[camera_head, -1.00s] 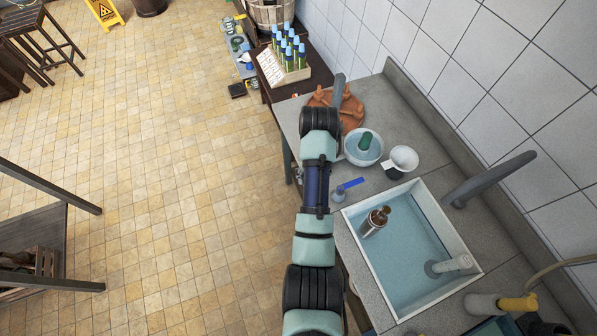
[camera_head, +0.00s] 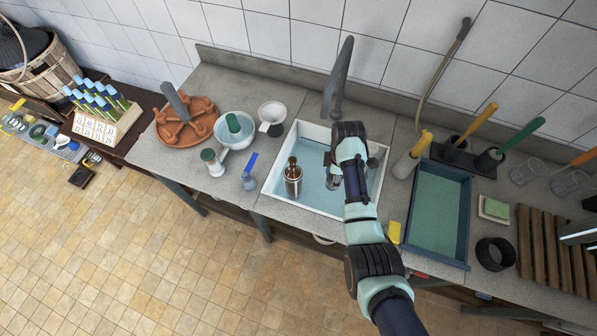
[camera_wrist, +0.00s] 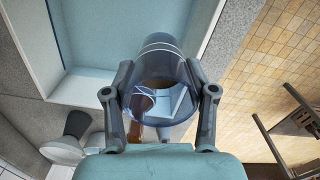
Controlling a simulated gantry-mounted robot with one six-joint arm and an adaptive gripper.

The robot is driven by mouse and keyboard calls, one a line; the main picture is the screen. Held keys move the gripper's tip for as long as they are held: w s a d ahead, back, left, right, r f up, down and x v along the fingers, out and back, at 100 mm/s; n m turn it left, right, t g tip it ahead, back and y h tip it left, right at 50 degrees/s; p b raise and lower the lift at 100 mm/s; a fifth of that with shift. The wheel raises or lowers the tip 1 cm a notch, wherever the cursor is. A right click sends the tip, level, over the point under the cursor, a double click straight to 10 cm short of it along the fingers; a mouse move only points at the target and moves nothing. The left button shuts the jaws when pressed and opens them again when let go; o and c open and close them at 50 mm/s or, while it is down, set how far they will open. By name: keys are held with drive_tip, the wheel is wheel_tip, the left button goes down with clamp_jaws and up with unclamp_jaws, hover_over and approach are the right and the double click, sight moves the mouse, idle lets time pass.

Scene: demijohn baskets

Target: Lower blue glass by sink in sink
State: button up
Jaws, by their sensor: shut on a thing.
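My gripper (camera_wrist: 160,105) is shut on a clear blue glass (camera_wrist: 160,60), with one finger on each side of it in the wrist view. In the head view my gripper (camera_head: 335,172) is over the right part of the sink. The white-rimmed sink (camera_head: 270,188) is set in the grey counter and has a pale blue bottom; it also shows at the upper left of the wrist view (camera_wrist: 110,35). My arm hides part of the sink. How far the glass is above the sink bottom I cannot tell.
A brown-necked metallic bottle (camera_head: 293,180) stands in the left of the sink. The dark faucet (camera_head: 340,75) rises behind it. A white bowl (camera_head: 235,128), a white funnel-like cup (camera_head: 271,113) and a blue-handled item (camera_head: 249,177) are left; a blue-framed tray (camera_head: 440,215) is right.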

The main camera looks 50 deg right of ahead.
drive_tip(key=shift+s+d+f, duration=0.35)
drive_tip(key=shift+s+d, duration=0.3)
drive_tip(key=shift+s, duration=0.15)
wheel_tip(320, 180, down, 23)
drive_tip(key=b, duration=1.7)
drive_tip(key=shift+r, duration=0.1)
drive_tip(key=shift+f+b, duration=0.6)
drive_tip(key=shift+b, duration=0.05)
drive_tip(key=o, duration=1.4)
drive_tip(key=shift+c, duration=0.2)
